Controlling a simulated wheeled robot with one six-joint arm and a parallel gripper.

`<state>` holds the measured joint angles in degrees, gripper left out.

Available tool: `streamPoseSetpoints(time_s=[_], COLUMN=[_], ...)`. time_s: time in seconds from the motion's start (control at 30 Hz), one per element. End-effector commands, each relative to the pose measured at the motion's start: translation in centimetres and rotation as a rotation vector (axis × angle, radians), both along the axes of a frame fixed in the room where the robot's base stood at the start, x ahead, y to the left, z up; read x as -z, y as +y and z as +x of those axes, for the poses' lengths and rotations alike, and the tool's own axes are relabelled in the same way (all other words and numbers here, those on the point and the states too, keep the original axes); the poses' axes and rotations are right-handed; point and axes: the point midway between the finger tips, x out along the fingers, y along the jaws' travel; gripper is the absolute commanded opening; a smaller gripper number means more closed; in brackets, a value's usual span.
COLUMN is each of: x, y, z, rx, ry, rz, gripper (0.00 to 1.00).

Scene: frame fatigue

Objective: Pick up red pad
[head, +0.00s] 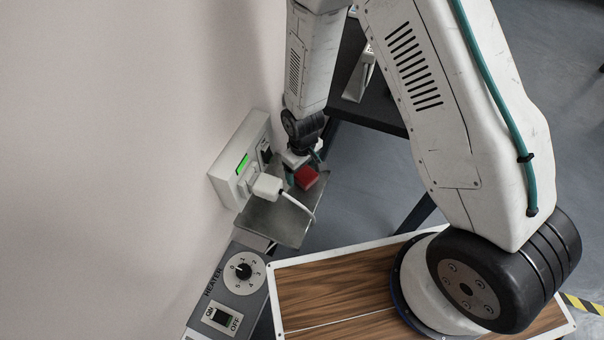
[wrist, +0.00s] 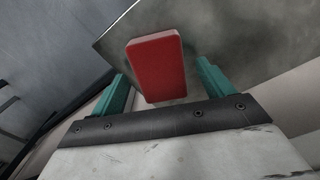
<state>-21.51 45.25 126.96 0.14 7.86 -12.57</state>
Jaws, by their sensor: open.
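The red pad (head: 306,178) rests on a grey metal shelf (head: 270,222) fixed near the wall. In the wrist view the red pad (wrist: 156,66) stands out between the two teal fingers, with the metal plate (wrist: 225,40) behind it. My gripper (wrist: 165,85) is open, one finger on each side of the pad, with a visible gap at both sides. In the head view my gripper (head: 304,170) is small and partly hidden by my arm, close to the pad. Whether the fingertips touch the shelf cannot be told.
A white wall box (head: 239,162) with a green display and a white plug (head: 266,187) with cable sits left of the pad. A heater panel (head: 228,290) with a dial is below. A dark table (head: 372,98) stands behind.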

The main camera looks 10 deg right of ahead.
Motion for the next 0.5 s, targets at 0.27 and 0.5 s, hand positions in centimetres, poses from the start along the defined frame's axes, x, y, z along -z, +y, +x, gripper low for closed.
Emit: streamPoseSetpoints(time_s=[0.27, 0.5], x=[1.51, 1.48], y=[0.05, 0.05], z=[0.06, 0.04], rx=[0.000, 0.000], ry=[-0.002, -0.002], rz=[0.001, 0.001], gripper=[0.80, 0.47])
